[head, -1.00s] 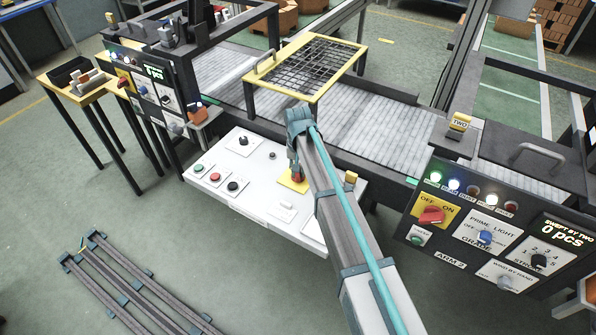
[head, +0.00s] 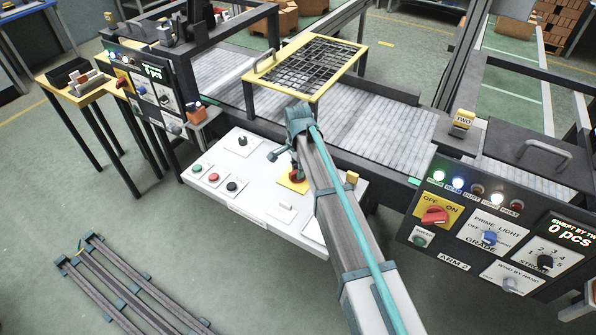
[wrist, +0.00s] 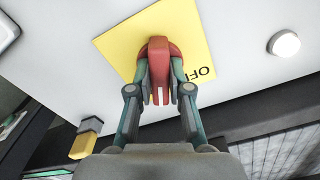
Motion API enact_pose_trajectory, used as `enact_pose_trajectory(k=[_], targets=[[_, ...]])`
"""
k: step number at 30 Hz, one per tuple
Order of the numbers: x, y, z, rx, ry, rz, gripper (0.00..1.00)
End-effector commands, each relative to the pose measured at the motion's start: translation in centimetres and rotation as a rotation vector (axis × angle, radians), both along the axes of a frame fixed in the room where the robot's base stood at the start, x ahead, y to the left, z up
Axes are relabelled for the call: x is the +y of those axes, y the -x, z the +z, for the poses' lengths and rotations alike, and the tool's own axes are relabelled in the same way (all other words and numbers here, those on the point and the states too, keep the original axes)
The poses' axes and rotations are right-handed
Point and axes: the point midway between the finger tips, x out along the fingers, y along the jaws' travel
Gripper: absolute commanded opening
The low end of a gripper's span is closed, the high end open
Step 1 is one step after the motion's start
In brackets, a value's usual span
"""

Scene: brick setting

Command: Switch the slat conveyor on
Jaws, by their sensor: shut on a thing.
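The slat conveyor (head: 365,118) is the grey belt of slats running behind the white control desk (head: 235,190). A red rotary knob (head: 296,176) sits on a yellow plate (head: 284,183) on this desk. In the wrist view the knob (wrist: 160,62) stands between my two fingers, its white line pointing down the picture towards my wrist. The yellow plate (wrist: 125,50) bears upside-down lettering, partly cut off, that reads like OFF. My gripper (wrist: 160,75) is shut on the knob, one finger on each side. In the head view my arm hides part of the desk.
Left on the desk are green, red and black controls (head: 213,176). A yellow-framed mesh guard (head: 310,65) stands over the belt. A panel with another red OFF/ON switch (head: 434,215) is at the right. A rail frame (head: 125,285) lies on the floor.

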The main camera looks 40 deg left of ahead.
Motion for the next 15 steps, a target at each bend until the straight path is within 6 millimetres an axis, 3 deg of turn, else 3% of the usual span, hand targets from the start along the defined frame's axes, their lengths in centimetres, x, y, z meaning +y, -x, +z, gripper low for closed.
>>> enact_pose_trajectory(k=[15], targets=[[0.05, -0.10, 0.08, -0.003, -0.001, -0.329, 0.00]])
